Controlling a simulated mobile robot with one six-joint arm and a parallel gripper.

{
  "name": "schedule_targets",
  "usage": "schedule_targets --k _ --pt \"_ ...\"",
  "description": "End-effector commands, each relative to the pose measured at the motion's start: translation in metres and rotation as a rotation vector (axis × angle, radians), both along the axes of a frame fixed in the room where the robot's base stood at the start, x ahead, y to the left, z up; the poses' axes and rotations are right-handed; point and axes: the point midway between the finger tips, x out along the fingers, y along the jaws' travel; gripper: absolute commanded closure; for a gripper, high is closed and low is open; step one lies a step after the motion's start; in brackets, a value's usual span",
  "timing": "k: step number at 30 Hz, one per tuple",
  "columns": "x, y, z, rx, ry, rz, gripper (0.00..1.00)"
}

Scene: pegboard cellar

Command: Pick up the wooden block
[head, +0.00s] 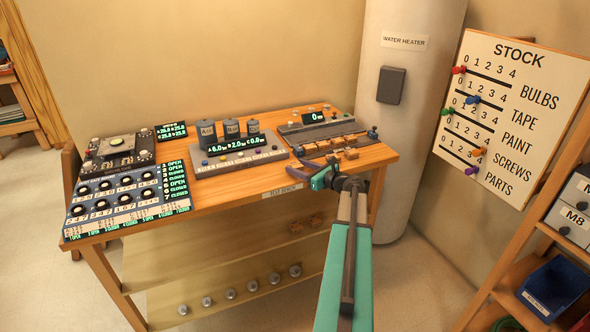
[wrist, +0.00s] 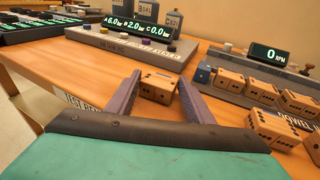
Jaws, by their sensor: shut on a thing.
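A wooden block (wrist: 160,85) with dark dots sits between the two fingers of my gripper (wrist: 158,92) in the wrist view. The fingers are shut on its sides. I cannot tell whether the block still touches the bench. In the head view my gripper (head: 318,170) is at the front right edge of the wooden bench (head: 230,193). Several similar wooden blocks lie to the right in the wrist view, one of them (wrist: 272,128) nearest to my right finger.
Beyond the gripper stands a grey panel (wrist: 125,44) with knobs and a green display. A grey rail unit with a display (wrist: 270,54) stands at the right, behind the other blocks. A white water heater (head: 402,130) stands beside the bench.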

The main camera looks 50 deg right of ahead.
Motion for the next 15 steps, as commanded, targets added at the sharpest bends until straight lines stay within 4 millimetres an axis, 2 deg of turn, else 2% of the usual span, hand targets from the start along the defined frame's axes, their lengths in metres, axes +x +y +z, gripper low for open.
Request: schedule_targets --k 8,15 --pt "0.0 0.0 0.003 -0.001 0.0 0.0 0.74" --pt "0.0 0.0 0.018 -0.001 -0.001 0.0 0.74"
